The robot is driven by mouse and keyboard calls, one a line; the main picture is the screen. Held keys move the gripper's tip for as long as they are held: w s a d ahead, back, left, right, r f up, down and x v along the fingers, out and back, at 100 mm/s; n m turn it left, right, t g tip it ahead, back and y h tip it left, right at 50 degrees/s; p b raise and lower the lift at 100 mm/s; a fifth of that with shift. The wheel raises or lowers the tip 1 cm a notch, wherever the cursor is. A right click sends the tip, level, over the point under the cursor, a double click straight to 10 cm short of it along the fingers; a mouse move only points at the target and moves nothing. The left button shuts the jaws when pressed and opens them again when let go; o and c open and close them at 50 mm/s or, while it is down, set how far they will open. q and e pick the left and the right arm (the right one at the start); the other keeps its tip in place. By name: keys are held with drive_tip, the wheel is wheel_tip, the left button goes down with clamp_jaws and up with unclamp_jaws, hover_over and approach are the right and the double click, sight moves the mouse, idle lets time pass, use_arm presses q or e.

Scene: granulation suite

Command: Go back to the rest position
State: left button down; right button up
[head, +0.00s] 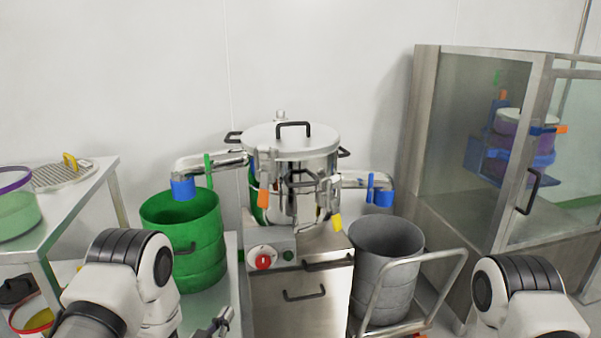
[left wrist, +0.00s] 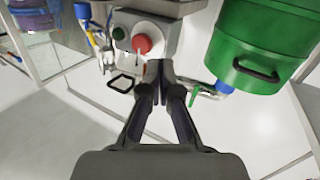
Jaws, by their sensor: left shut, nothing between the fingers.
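My left arm comes in at the lower left of the head view, and the tip of my left gripper (head: 218,323) shows at the bottom edge, in front of the steel machine (head: 292,140). In the left wrist view the left gripper (left wrist: 160,70) has its fingertips together with nothing between them. It points toward the machine's front, near a red knob (left wrist: 141,45). My right arm shows at the lower right of the head view, but its gripper is out of the picture.
A green drum (head: 185,235) stands left of the machine and a grey drum (head: 385,265) on a cart stands right of it. A glass-fronted cabinet (head: 470,150) is at the right. A steel table (head: 85,200) with a sieve is at the left.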

use_arm(q)
drive_tip(key=s+a+f+n+g+y, duration=0.1)
drive_tip(key=s+a+f+g+y, duration=0.15)
drive_tip(key=s+f+g, duration=1)
drive_tip(key=s+a+f+g, duration=0.1)
drive_tip(key=s+f+g, duration=0.1)
drive_tip(key=s, duration=1)
drive_tip(key=s+f+g, duration=0.2)
drive_tip(key=s, duration=0.9)
wheel_tip(320, 180, up, 18)
drive_tip(key=s+p, duration=0.1)
drive_tip(key=p, duration=1.7)
drive_tip(key=shift+r+n+g+y+p, duration=0.2)
drive_tip(key=shift+n+g+y+p, duration=0.15)
drive_tip(key=shift+y, duration=0.1)
drive_tip(key=shift+a, duration=0.1)
